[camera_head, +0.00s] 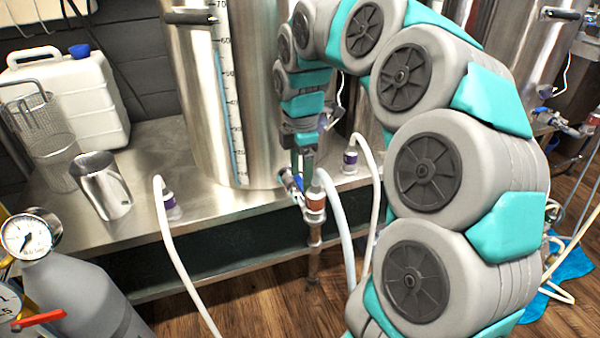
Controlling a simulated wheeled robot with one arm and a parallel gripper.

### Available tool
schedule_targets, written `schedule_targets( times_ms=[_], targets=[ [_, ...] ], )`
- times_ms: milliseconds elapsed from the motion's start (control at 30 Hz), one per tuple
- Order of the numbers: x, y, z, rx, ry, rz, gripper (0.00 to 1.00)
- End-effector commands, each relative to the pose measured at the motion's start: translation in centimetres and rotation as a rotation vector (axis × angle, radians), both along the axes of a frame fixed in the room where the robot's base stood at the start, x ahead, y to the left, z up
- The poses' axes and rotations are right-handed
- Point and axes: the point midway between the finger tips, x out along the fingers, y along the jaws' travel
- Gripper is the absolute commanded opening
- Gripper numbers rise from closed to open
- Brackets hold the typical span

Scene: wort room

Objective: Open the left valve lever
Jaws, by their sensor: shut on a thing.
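The left valve (287,177) sits low on the front of the big steel kettle (200,100). Its small blue lever (298,184) shows just under my gripper (303,170). My gripper points down from my arm and is shut on the lever. The fingers and the arm hide part of the lever, so its exact angle is hard to tell. Below the valve are an orange-banded fitting (315,204) and a copper-coloured pipe (313,262).
The steel bench (135,235) holds a white jug (65,95), a metal cup (101,186) and wire baskets (40,145). White hoses (172,250) hang over its front edge. A gas cylinder (75,295) with a gauge (27,237) stands at lower left. Another kettle (525,55) stands right.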

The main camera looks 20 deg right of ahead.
Motion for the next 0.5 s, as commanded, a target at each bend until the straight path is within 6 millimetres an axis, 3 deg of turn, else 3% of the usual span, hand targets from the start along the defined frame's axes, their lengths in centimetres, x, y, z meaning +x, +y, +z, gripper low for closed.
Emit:
schedule_targets(
  times_ms=[167, 200, 433, 500],
  targets=[
    [0.05, -0.07, 0.07, -0.003, -0.002, 0.003, 0.0],
    [0.06, -0.07, 0.08, -0.003, -0.003, 0.003, 0.74],
    [0.03, -0.06, 0.05, -0.002, -0.001, 0.001, 1.0],
    [0.03, -0.06, 0.04, -0.002, -0.001, 0.001, 1.0]
  ],
)
